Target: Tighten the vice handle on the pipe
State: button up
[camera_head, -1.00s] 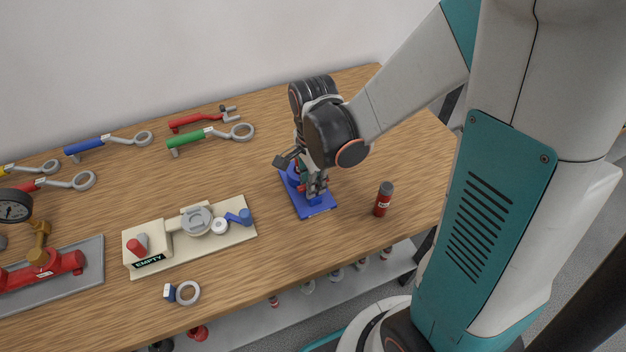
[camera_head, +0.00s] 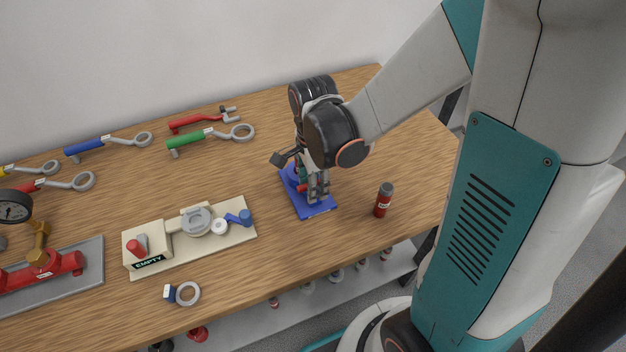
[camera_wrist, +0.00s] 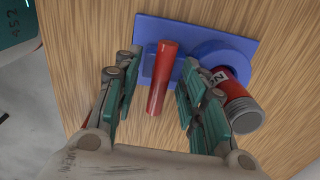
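The blue vice (camera_head: 318,211) sits on the wooden table, partly hidden under my gripper (camera_head: 319,190) in the head view. In the wrist view, the flat blue vice base (camera_wrist: 150,32) lies beyond my fingers. A red vice handle (camera_wrist: 162,80) stands between the two teal-padded fingers of my gripper (camera_wrist: 162,72), with visible gaps on both sides. A red pipe (camera_wrist: 228,82) with a grey end and a white label stands at the vice's round blue part, right of my right finger. That finger overlaps its edge; I cannot tell whether they touch.
A separate red cylinder (camera_head: 383,201) stands right of the vice. A cream panel (camera_head: 245,235) marked EMPTY lies to the left. Several coloured wrenches, including a green one (camera_head: 190,138), lie farther back. The table's front edge is close to the vice.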

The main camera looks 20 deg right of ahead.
jog(key=shift+r+p, duration=2.25)
jog(key=shift+r, duration=0.75)
jog(key=shift+r+n, duration=0.3)
jog(key=s+r+n+t+b, duration=0.1)
jog(key=s+r+n+t, duration=0.2)
jog(key=r+n, duration=0.3)
jog(key=s+r+n+t+b, duration=0.1)
jog(key=s+r+n+t, duration=0.3)
jog(key=r+n, duration=0.3)
jog(key=shift+s+n, duration=0.25)
jog(key=shift+n, duration=2.15)
